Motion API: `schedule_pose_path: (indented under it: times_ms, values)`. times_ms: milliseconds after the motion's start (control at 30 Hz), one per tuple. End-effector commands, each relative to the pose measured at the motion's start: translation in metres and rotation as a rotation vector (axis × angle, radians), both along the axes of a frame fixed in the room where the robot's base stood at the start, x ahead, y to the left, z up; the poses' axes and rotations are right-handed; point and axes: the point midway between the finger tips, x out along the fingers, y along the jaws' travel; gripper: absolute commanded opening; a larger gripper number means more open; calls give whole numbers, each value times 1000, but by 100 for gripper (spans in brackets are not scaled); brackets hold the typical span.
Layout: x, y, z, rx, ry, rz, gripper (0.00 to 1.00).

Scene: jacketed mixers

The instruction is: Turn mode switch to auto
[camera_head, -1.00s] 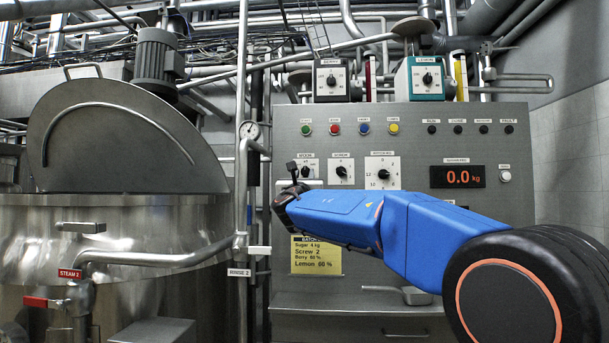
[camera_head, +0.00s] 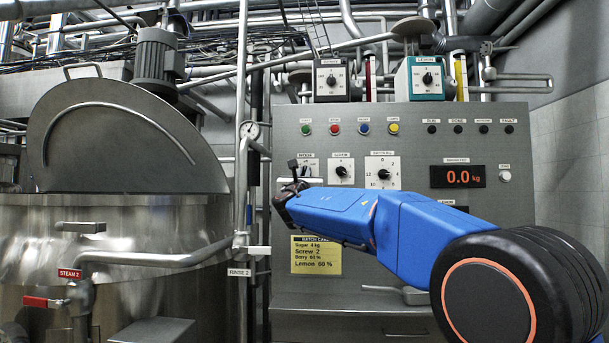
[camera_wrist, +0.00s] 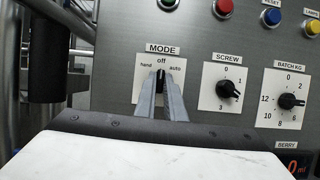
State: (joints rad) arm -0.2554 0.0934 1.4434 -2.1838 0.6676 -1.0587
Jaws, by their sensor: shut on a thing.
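The mode switch (camera_wrist: 160,80) is a black knob on a white plate marked hand, off and auto in the wrist view. Its plate (camera_wrist: 148,70) sits at the left of the grey panel. My gripper (camera_wrist: 161,76) is shut on the knob, one finger on each side of it. The knob looks roughly upright, toward "off"; the fingers hide most of it.
The screw knob (camera_wrist: 226,89) and the batch kg knob (camera_wrist: 290,101) are close on the right. Coloured buttons (camera_wrist: 223,7) run above. A vertical pipe (camera_head: 241,120) and a steel kettle (camera_head: 150,215) stand left of the panel (camera_head: 400,300). A yellow batch card (camera_head: 316,256) hangs below.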

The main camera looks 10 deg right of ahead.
Motion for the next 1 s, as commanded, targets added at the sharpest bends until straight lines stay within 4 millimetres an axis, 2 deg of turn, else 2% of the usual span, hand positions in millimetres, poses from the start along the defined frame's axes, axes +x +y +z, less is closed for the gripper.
schedule_pose_path:
  times_ms: [267, 700, 1000]
  values:
    - [0, 2, 0, 137, -44, 1, 0]
    - [1, 5, 1, 488, -159, 0, 0]
    - [1, 4, 1, 659, -214, -1, 0]
